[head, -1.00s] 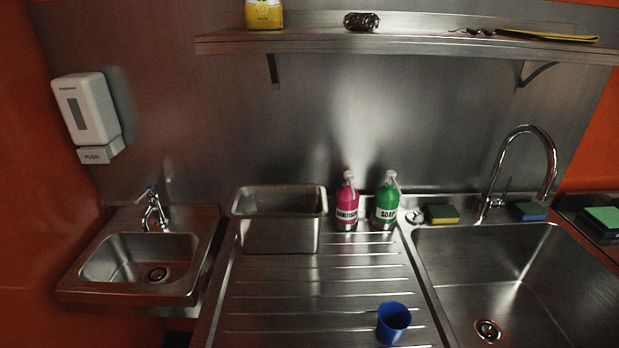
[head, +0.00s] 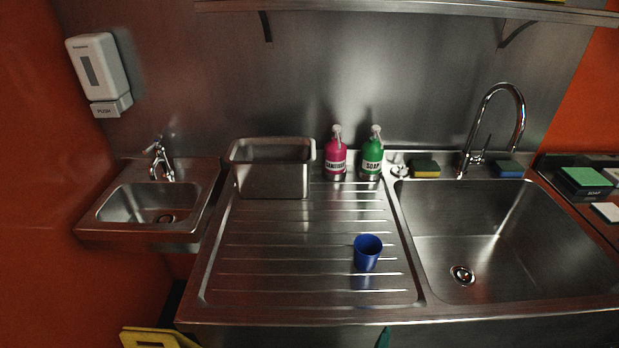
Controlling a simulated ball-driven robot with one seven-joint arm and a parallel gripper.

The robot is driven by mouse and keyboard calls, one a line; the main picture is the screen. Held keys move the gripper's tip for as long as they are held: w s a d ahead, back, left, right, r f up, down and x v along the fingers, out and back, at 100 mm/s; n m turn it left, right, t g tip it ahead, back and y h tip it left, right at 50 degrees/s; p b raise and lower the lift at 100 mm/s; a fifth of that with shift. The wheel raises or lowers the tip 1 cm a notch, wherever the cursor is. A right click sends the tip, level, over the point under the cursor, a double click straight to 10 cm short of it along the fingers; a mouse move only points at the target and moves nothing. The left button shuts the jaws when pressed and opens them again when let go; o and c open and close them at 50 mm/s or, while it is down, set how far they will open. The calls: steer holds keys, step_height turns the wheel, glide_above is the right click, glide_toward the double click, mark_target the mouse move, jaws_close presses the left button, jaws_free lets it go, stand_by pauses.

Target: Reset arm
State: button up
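Neither my arm nor my gripper shows in the head view, so its state is hidden. The head view looks down on a steel drainboard (head: 300,285) with a blue cup (head: 367,252) standing on it, right of its middle. The cup is apart from the other things.
A steel bin (head: 271,180), a pink sanitiser bottle (head: 335,158) and a green soap bottle (head: 372,156) stand along the drainboard's back. A large sink (head: 500,240) lies right, a small basin (head: 150,203) left. A yellow object (head: 155,338) is cut off below. The drainboard's front left is clear.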

steer(key=s+d+f+m+g+y, duration=0.2)
steer(key=s+d+f+m+g, duration=0.3)
steer(key=s+m, duration=0.4)
steer(key=s+d+f+m+g+y, duration=0.3)
steer(key=s+m, duration=0.6)
steer(key=m, duration=1)
step_height(320, 180, down, 2)
steer(key=shift+s+d+f+m+g, duration=0.2)
steer(key=shift+d+m+g, duration=0.2)
steer(key=shift+d+g, duration=0.7)
